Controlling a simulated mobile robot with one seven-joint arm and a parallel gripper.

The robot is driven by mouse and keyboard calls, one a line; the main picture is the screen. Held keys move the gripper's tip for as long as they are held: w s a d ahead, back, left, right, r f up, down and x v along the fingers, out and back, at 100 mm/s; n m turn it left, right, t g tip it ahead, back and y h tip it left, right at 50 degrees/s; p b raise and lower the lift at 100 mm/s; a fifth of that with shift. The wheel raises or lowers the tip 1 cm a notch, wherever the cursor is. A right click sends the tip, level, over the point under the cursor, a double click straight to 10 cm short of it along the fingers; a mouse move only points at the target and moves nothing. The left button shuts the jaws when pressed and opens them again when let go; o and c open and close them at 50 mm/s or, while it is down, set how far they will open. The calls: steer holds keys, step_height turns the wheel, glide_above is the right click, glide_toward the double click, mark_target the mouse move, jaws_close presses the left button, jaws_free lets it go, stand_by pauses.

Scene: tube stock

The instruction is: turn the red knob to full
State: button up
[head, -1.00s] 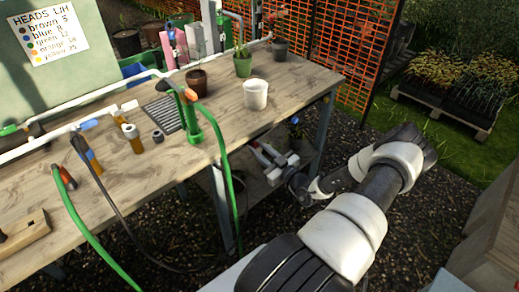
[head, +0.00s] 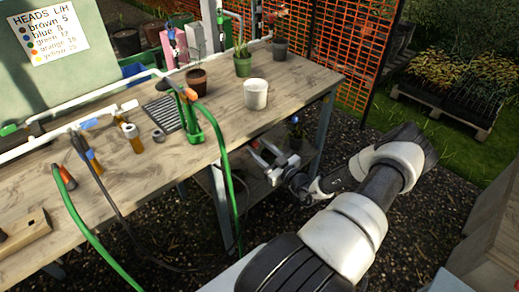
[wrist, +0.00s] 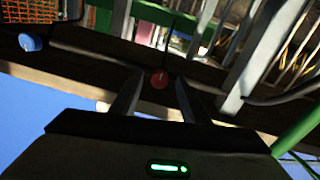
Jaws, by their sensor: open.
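The red knob (wrist: 159,79) shows in the wrist view, a small round knob with a pale mark, on a thin dark stem or pipe. My gripper (wrist: 158,90) is open, with one finger on each side of the knob in the picture. I cannot tell whether the fingers touch it or how deep between them it lies. In the head view my gripper (head: 262,158) is low, beside the bench's right front leg and under the bench top. The red knob cannot be made out in the head view.
A blue knob (wrist: 31,42) sits left of the red one in the wrist view. The wooden bench (head: 300,82) carries a white pot (head: 255,94), plant pots and pipes. A green hose (head: 228,165) hangs over its front edge, left of my gripper.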

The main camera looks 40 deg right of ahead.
steer(key=s, duration=1.7)
steer(key=shift+d, duration=0.25)
steer(key=shift+r, duration=0.1)
